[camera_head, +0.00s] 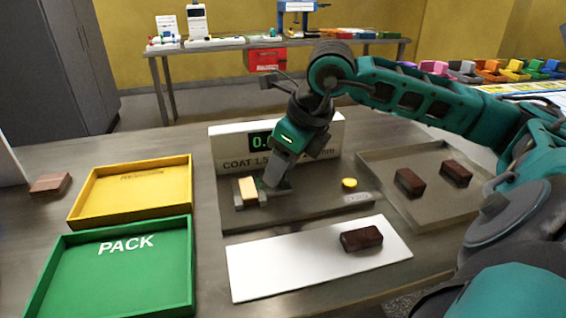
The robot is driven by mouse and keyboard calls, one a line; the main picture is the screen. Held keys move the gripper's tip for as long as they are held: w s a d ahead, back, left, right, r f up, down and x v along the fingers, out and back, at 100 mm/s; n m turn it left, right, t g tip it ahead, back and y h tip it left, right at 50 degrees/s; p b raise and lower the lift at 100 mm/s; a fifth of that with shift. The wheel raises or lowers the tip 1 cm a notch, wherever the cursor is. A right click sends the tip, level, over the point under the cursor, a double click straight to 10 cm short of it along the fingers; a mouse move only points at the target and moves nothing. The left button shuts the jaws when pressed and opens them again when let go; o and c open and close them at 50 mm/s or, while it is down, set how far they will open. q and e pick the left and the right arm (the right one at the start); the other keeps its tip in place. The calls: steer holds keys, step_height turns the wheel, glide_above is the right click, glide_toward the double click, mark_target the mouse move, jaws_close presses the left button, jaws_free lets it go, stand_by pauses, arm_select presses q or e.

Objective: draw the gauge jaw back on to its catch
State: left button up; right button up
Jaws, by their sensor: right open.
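The gauge (300,213) is a dark plate with a white display block behind it; the display shows green digits, partly hidden by my right arm. At the plate's left end, a cream block (248,189) sits among small grey metal parts, which look like the gauge jaw. My right gripper (272,182) comes down from above just right of the cream block, fingers pointing down at the grey parts. It is open; whether its fingers touch the jaw cannot be told. The catch cannot be made out. My left gripper is not in view.
A yellow button (349,184) is on the plate's right. A brown piece (361,238) lies on a white sheet (280,268) in front. A grey tray (440,214) with two brown pieces stands right. A yellow tray (90,212) and green PACK tray (120,285) stand left.

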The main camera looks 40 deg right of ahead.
steer(key=shift+c, duration=0.2)
jaws_close()
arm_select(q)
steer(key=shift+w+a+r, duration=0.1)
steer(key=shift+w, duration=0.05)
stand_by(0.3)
